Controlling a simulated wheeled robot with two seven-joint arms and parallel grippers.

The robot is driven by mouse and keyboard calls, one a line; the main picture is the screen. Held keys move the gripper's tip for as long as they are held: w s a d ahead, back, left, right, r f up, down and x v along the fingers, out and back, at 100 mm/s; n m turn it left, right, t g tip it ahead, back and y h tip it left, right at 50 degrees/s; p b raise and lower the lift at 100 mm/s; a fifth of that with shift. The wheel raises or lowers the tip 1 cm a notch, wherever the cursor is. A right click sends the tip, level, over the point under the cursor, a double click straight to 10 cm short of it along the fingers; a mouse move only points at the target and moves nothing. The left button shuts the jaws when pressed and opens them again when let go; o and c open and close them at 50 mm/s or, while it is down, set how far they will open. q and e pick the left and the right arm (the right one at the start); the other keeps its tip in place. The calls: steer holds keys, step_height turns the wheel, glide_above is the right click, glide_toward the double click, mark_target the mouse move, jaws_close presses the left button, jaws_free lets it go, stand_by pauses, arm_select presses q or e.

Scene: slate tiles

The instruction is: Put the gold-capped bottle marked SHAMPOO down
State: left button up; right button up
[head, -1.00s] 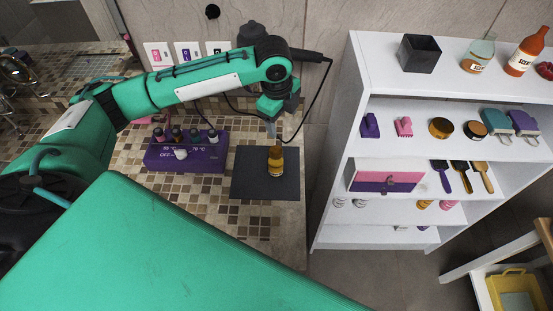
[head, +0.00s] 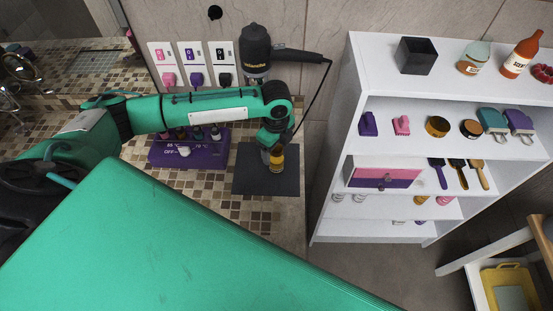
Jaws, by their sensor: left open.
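A small amber bottle (head: 277,160) stands upright on the dark slate mat (head: 254,184) on the tiled counter. Its marking is too small to read, and its top is partly hidden by my gripper. My left gripper (head: 272,148) reaches down from above at the bottle's upper part, with its jaws open. I cannot tell whether the fingers touch the bottle. My right gripper is not in view.
A purple box (head: 187,153) with several small bottles stands left of the mat, under my left arm. A black hair dryer (head: 256,48) hangs on the wall behind. A white shelf (head: 350,120) with many items stands to the right.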

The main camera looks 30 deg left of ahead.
arm_select(q)
steer(key=shift+d+f+p, duration=0.1)
steer(key=shift+f+p, duration=0.35)
steer(key=shift+f, duration=1.2)
steer(key=c, duration=1.3)
steer(key=shift+o, duration=0.2)
steer(key=shift+r, duration=0.1)
